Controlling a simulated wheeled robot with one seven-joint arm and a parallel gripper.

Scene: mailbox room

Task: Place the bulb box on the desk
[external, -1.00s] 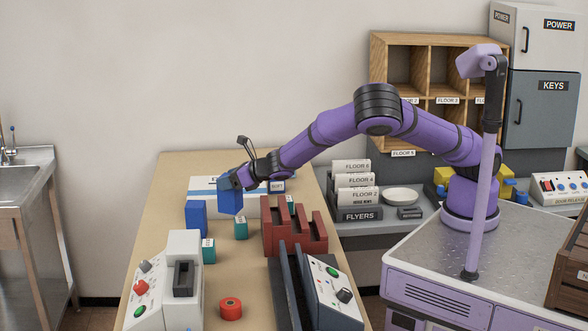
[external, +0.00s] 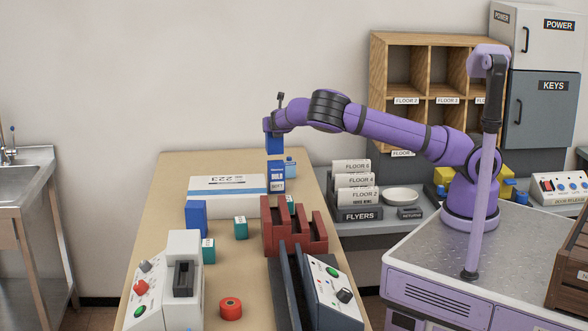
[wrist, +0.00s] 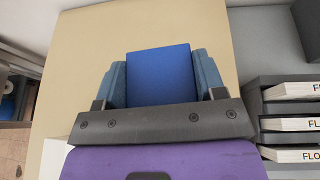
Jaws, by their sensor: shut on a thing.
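My gripper (wrist: 160,85) is shut on a plain blue box, seen between the two fingers in the wrist view (wrist: 160,72). In the external view the held blue box (external: 275,145) hangs upright below the gripper (external: 274,130), in the air over the far right part of the desk (external: 170,190). No label shows on it, so I cannot tell by sight that it is the bulb box. Another blue box (external: 196,217) stands on the desk's left side. A blue-and-white labelled box (external: 277,177) stands below the held one.
The flyer shelf (external: 357,213) is at right. The desk's far left is clear.

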